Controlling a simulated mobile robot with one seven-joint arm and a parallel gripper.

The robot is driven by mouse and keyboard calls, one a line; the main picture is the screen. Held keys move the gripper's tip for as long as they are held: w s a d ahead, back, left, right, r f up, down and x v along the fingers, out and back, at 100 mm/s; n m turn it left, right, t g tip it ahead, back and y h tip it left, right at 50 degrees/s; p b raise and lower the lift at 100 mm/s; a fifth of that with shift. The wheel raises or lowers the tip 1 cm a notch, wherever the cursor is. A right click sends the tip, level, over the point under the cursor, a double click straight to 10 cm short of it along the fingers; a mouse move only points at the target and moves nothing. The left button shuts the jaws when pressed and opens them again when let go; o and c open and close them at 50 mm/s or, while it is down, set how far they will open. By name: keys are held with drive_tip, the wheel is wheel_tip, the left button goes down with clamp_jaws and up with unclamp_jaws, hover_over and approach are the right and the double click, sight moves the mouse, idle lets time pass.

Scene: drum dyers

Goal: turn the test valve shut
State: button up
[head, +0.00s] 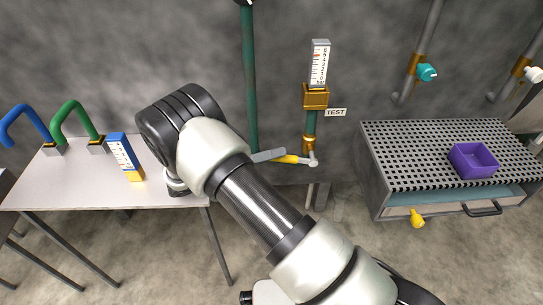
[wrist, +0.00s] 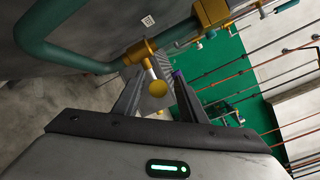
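The test valve (head: 309,146) is a brass fitting low on a short green pipe beside the TEST label (head: 335,112). Its yellow lever handle (head: 289,159) points left, roughly level, from a pale pivot. My gripper (head: 281,154) reaches in from the left, with a grey finger close beside the handle. In the wrist view the handle shows as a round yellow end (wrist: 158,88) with brass above it. My gripper (wrist: 160,74) is open there, one finger on each side of the yellow end. I cannot tell whether a finger touches it.
A gauge (head: 320,65) stands above the valve. A tall green pipe (head: 250,80) runs left of it. A white table (head: 75,182) holds blue and green bent handles and a blue gauge. At right, a perforated bench (head: 420,150) carries a purple bin (head: 473,161).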

wheel_tip(320, 180, up, 10)
drive_tip(key=p, duration=0.2)
drive_tip(key=shift+s+f+p, duration=0.1)
drive_tip(key=shift+p, duration=0.2)
